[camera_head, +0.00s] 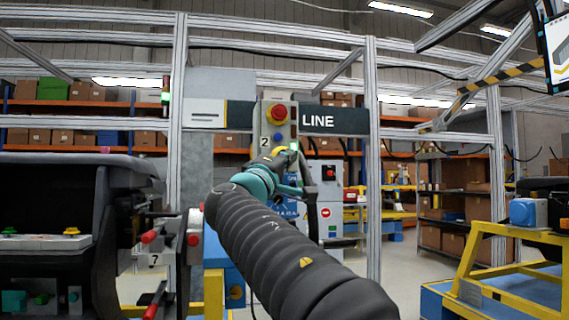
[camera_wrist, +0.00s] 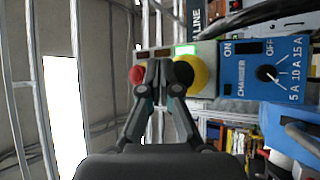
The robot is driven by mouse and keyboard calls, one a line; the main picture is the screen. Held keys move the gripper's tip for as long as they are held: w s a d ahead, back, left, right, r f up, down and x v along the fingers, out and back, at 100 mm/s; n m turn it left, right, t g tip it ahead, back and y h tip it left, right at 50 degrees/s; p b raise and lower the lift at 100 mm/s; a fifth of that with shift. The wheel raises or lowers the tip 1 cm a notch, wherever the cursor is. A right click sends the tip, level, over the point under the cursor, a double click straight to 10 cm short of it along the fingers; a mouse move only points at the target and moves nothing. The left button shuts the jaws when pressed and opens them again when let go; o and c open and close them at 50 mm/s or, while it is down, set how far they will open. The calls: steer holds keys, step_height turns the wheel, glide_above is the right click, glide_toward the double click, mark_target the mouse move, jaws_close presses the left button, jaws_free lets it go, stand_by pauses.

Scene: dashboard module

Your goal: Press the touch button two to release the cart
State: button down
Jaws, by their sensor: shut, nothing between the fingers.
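A grey control box (camera_head: 267,126) marked "2" hangs on the frame ahead, with a red button (camera_head: 278,112) at its top. A yellow-rimmed touch button (camera_head: 278,151) sits low on the box, partly hidden by my gripper. In the wrist view, turned sideways, the red button (camera_wrist: 137,74) is left of my fingers and the yellow touch button (camera_wrist: 199,75) with its dark centre is right. My gripper (camera_wrist: 159,64) is shut and empty, fingertips in front of the box between the two, overlapping the yellow rim's near side. Whether they touch cannot be told.
A green light (camera_wrist: 185,50) glows on the box. A blue charger panel (camera_wrist: 262,70) with a dial is beside it. A dark dashboard module (camera_head: 60,200) stands left, and a yellow frame cart (camera_head: 500,245) right. Metal posts (camera_head: 372,150) flank the box.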

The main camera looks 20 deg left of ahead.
steer(key=s+d+b, duration=0.1)
steer(key=s+b, duration=0.1)
steer(key=s, duration=0.1)
steer(key=shift+d, duration=0.4)
stand_by(0.5)
